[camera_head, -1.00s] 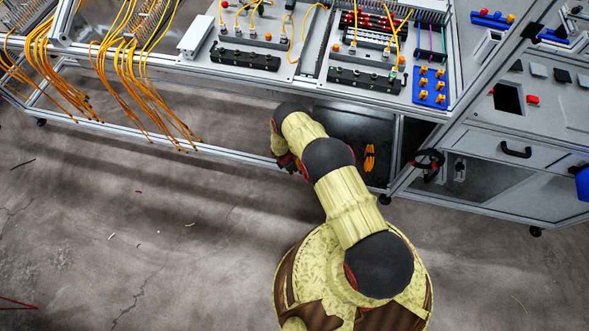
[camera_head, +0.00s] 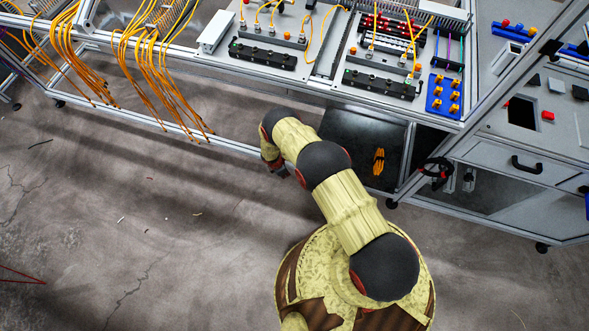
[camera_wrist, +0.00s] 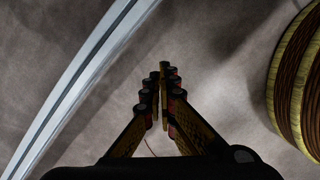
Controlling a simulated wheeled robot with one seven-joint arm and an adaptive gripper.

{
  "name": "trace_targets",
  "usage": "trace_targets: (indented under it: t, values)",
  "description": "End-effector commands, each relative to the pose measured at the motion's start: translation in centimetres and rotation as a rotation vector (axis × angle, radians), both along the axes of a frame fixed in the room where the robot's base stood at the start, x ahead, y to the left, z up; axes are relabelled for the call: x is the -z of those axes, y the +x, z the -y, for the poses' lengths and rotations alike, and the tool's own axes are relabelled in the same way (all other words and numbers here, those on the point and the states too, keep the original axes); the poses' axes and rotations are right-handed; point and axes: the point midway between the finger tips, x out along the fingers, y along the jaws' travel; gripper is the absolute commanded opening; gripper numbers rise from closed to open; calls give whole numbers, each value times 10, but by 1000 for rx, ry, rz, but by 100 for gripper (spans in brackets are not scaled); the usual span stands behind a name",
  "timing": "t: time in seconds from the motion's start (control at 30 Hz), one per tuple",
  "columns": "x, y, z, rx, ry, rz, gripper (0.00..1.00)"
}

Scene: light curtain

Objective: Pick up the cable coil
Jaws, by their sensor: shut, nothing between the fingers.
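A small orange-yellow cable coil (camera_head: 378,161) lies on the dark lower shelf (camera_head: 350,140) under the workbench, to the right of my arm. My gripper (camera_head: 281,172) is left of the coil, near the bench's lower front rail, and is clearly apart from it. In the wrist view my gripper (camera_wrist: 164,72) has its fingers together with nothing between them, over bare floor. The coil does not show in the wrist view. My forearm hides part of the gripper in the head view.
The lower rail (camera_head: 180,130) runs along the bench front; a pale rail also crosses the wrist view (camera_wrist: 85,85). Orange cables (camera_head: 150,75) hang at left. A drawer cabinet (camera_head: 515,170) stands at right. Floor in front of the bench is mostly clear.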

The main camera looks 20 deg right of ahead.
Motion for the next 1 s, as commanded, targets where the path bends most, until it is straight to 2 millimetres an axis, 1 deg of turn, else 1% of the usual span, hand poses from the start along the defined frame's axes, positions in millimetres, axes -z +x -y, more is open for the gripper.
trace_targets:
  t: [0.03,0.1,0.2,0.3,0.53,0.7,0.83,1.0]
  values:
    - [0,-2,-8,-2,0,0,0]
    - [0,-4,-15,0,0,-1,0]
    - [1,-5,-22,0,0,-1,0]
    - [1,-6,-25,0,0,-1,0]
    - [1,-6,-26,1,0,-1,0]
    - [1,-5,-25,1,0,-1,9]
    - [2,-4,-20,11,0,0,16]
    - [-4,12,-6,42,5,16,26]
